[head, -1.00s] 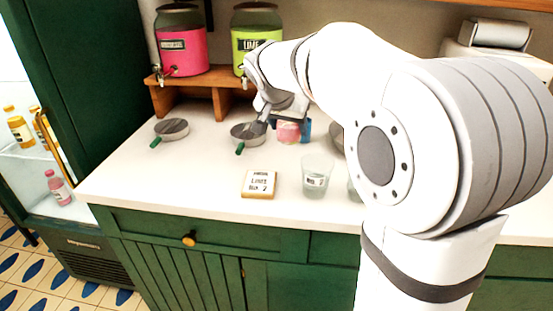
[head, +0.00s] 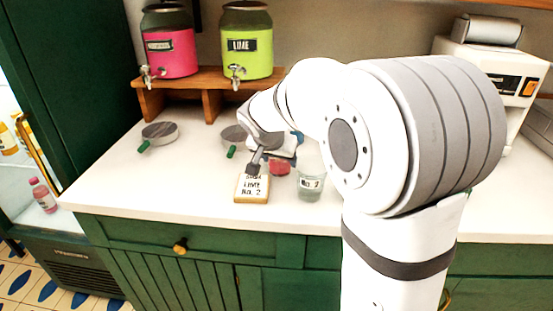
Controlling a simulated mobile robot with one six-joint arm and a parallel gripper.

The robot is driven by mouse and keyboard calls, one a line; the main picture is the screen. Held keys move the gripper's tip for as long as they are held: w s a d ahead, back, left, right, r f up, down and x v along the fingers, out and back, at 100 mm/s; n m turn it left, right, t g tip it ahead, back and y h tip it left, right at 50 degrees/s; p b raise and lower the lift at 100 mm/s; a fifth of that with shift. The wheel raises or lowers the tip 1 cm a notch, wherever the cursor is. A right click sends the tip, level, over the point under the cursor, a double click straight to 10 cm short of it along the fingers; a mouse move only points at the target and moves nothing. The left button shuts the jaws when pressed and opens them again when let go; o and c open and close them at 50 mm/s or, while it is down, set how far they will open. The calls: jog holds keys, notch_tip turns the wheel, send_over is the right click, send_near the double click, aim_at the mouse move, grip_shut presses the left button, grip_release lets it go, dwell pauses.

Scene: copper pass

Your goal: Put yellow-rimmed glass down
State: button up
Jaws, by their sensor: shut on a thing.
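My gripper (head: 262,163) is over the counter (head: 150,188), just behind the small sign. One dark finger shows; the other is hidden. A small glass with pink-red contents (head: 280,168) is at the fingers' right side and appears held upright. Its rim is largely hidden by my wrist, so I cannot make out a yellow rim. I cannot tell whether its base touches the counter. A clear glass labelled "No. 2" (head: 310,186) stands close to its right.
A sign reading "LIME No. 2" (head: 252,188) lies in front of my gripper. Two green-handled strainers (head: 161,132) (head: 233,135) are behind left. A wooden stand (head: 205,82) bears pink (head: 169,52) and lime (head: 247,52) dispensers. The counter's left front is clear.

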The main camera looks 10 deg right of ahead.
jog(key=shift+r, duration=0.15)
jog(key=o, duration=0.7)
jog(key=shift+f, duration=0.25)
jog(key=o, duration=0.5)
jog(key=shift+r, duration=0.1)
jog(key=shift+r, duration=0.2)
jog(key=v, duration=1.2)
jog(key=shift+p, duration=0.35)
